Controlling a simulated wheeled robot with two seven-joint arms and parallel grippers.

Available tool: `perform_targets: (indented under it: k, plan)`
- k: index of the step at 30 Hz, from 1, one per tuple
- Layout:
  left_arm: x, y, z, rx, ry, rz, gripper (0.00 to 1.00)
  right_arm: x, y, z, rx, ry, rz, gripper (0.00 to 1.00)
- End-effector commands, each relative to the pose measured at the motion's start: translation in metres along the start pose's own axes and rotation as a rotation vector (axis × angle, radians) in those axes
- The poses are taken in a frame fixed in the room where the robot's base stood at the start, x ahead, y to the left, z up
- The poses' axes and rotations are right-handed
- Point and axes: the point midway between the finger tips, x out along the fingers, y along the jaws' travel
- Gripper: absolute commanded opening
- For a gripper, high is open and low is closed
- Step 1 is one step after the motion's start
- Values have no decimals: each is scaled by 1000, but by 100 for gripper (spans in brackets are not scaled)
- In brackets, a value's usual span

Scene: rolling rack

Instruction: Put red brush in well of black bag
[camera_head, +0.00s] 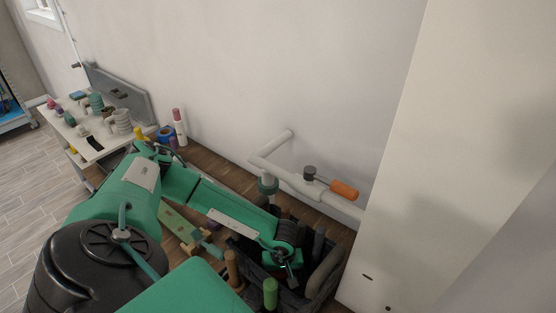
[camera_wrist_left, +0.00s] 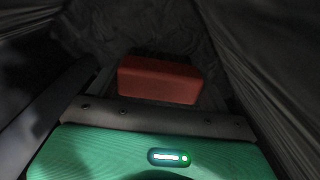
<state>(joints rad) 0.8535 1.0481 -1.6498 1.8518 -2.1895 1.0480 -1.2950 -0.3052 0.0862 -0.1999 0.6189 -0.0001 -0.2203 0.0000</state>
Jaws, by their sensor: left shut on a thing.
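The black bag (camera_head: 296,299) stands open at the bottom centre of the head view, by the wall. My left gripper (camera_head: 287,270) is lowered at the bag, its tip partly hidden among the bag's contents. In the left wrist view, dark fabric folds of the bag (camera_wrist_left: 235,45) surround the gripper. The red brush (camera_wrist_left: 158,80) shows there as a plain red block just beyond the gripper's grey bar. My left gripper is shut on it. The brush is hidden in the head view. Whether it touches the bag's bottom cannot be told. My right gripper is not in view.
A brown handle (camera_head: 232,268) and a green handle (camera_head: 270,293) stick up at the bag. A cluttered white table (camera_head: 90,152) stands at left.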

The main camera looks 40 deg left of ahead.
Motion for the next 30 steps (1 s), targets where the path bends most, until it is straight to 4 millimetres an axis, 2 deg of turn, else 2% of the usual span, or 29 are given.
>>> perform_targets:
  k: [3, 8, 9, 11, 12, 16, 22, 23, 26, 30]
  plan:
    - [0, 0, 0, -1, 0, 0, 55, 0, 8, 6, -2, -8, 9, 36]
    - [5, 0, 0, -1, 0, 0, 55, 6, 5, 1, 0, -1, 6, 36]
    - [4, 0, 0, -1, 0, 0, 85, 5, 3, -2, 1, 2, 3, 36]
    - [3, 0, 0, -1, 0, 0, 97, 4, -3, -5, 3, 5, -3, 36]
    - [3, 0, 0, -1, 0, 0, 100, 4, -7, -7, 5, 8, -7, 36]
    - [3, 0, 0, -1, 0, 0, 100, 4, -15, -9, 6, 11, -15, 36]
    - [-4, 0, -1, -1, 0, 0, 100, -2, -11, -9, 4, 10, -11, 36]
    - [-4, 0, -1, -2, 1, 1, 100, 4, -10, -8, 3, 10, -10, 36]
    - [-18, 0, -1, -2, 1, 3, 100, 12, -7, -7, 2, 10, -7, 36]
    - [-47, 1, -2, -2, 2, 5, 100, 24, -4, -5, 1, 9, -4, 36]
